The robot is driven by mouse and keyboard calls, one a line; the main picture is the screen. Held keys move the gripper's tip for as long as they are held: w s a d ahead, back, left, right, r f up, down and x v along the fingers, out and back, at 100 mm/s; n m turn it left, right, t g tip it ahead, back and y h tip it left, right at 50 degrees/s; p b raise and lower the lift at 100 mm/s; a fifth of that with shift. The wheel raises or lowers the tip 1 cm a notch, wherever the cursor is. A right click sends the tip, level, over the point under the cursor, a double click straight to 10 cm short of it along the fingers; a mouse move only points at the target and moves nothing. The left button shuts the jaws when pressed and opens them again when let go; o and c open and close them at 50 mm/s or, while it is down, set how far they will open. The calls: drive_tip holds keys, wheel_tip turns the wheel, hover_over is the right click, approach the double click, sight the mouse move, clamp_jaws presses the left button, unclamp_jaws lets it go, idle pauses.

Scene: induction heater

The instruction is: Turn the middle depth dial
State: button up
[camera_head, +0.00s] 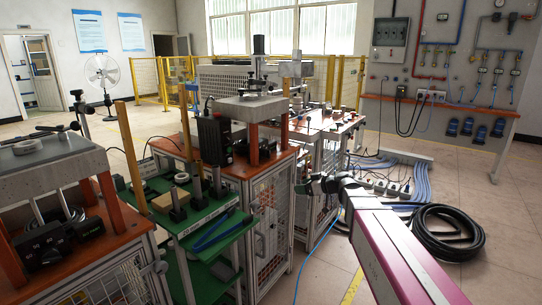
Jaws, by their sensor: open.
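A black control box (50,248) with several round knobs sits under the grey slab on the left bench. The knobs are small, and I cannot tell which one is the middle depth dial. My pink and white arm reaches in from the bottom right. My gripper (312,185) is at its far end, small and dark, beside the right side of the middle bench and well to the right of the black box. It is open, with nothing seen between its fingers, and touches no dial.
A green trolley (222,240) with posts and rings stands between the left bench (90,265) and the middle bench (270,175). Cables and a coiled black hose (447,232) lie on the floor at right. Open floor lies at the lower right.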

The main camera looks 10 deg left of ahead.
sight(266, 153)
drive_tip(key=w+a+r+n+t+y, duration=0.2)
drive_tip(key=w+a+r+n+y, duration=0.15)
drive_tip(key=a+r, duration=0.45)
drive_tip(key=x, duration=0.3)
drive_tip(key=r+x, duration=0.1)
drive_tip(key=x, duration=0.4)
drive_tip(key=shift+w+a+r, duration=0.2)
drive_tip(key=shift+a+r, duration=0.1)
drive_tip(key=shift+r, duration=0.1)
drive_tip(key=c, duration=0.9)
